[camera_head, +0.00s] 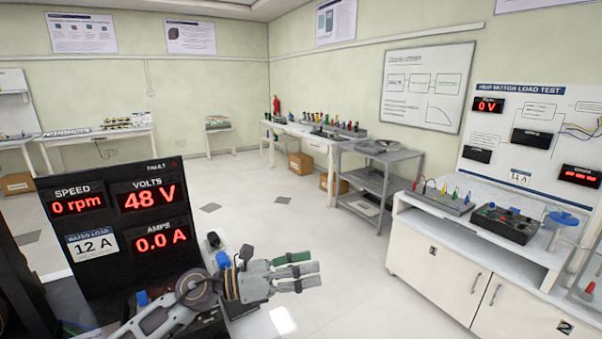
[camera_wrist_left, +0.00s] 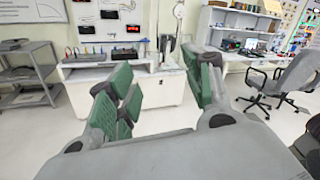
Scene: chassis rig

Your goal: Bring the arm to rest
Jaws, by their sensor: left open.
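My left gripper (camera_head: 298,272) reaches in from the lower left of the head view, in front of the black meter panel. Its fingers point right over open floor, and nothing is between them. In the left wrist view the green-padded fingers (camera_wrist_left: 158,95) stand apart, with a white bench beyond them. My right gripper is in neither view.
The black meter panel (camera_head: 112,215) reads 0 rpm, 48 V and 0.0 A, close beside my left arm. A white cabinet bench (camera_head: 437,273) stands at right with a test board (camera_head: 540,140) above it. A grey shelf cart (camera_head: 372,178) stands farther back. The floor between is clear.

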